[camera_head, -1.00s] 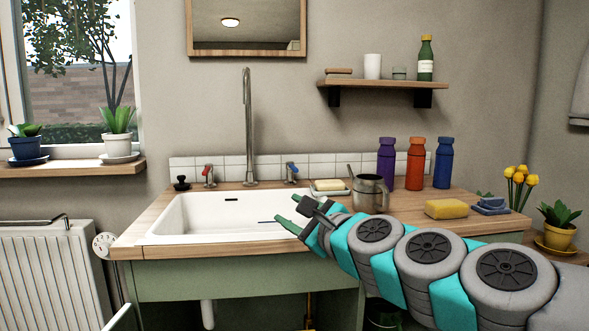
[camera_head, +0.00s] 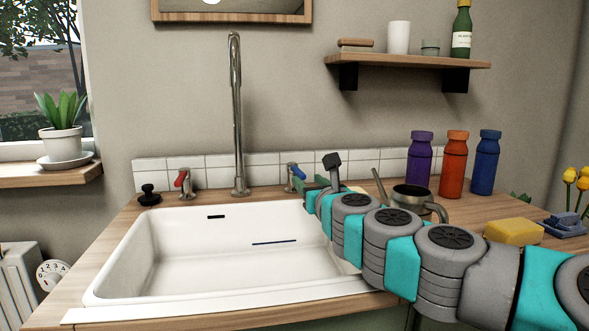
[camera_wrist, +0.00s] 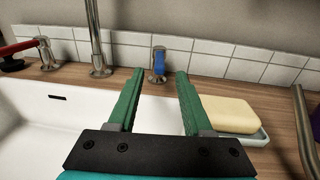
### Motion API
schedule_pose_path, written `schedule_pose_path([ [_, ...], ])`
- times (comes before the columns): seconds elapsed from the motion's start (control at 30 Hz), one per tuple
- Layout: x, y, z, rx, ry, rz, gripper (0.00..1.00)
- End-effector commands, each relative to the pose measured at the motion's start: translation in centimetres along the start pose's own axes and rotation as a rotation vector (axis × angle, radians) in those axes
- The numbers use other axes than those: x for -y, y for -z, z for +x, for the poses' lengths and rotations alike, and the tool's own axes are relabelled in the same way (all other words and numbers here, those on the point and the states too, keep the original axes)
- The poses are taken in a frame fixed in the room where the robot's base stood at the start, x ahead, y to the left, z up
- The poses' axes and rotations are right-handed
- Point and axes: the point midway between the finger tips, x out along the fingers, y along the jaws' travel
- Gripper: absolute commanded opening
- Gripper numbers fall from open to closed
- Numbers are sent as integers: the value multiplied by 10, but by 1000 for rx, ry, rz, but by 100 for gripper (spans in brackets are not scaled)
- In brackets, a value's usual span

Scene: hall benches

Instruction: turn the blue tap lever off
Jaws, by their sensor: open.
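The blue tap lever (camera_wrist: 159,63) sits on a small metal tap body at the back of the counter, to the right of the tall spout (camera_head: 236,120). In the wrist view it shows between my open fingers, a little beyond their tips, and it points toward the camera. In the head view the blue lever (camera_head: 298,171) is just behind my gripper (camera_head: 318,178), which partly covers its tap. My gripper (camera_wrist: 158,75) is open and empty, above the right back part of the sink. The red tap lever (camera_head: 181,178) is to the left of the spout.
A yellow soap bar (camera_wrist: 227,114) on a dish lies right of my fingers. A metal jug (camera_head: 412,200) stands near my arm, with purple (camera_head: 420,160), orange (camera_head: 454,165) and blue (camera_head: 486,163) bottles behind. The white sink (camera_head: 200,255) is open below.

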Motion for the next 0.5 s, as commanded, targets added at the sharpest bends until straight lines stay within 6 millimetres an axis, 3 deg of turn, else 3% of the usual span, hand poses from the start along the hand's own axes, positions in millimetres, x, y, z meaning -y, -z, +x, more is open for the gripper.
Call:
schedule_pose_path([
  [0.5, 0, 0, 62, -1, 1, 0, 50],
])
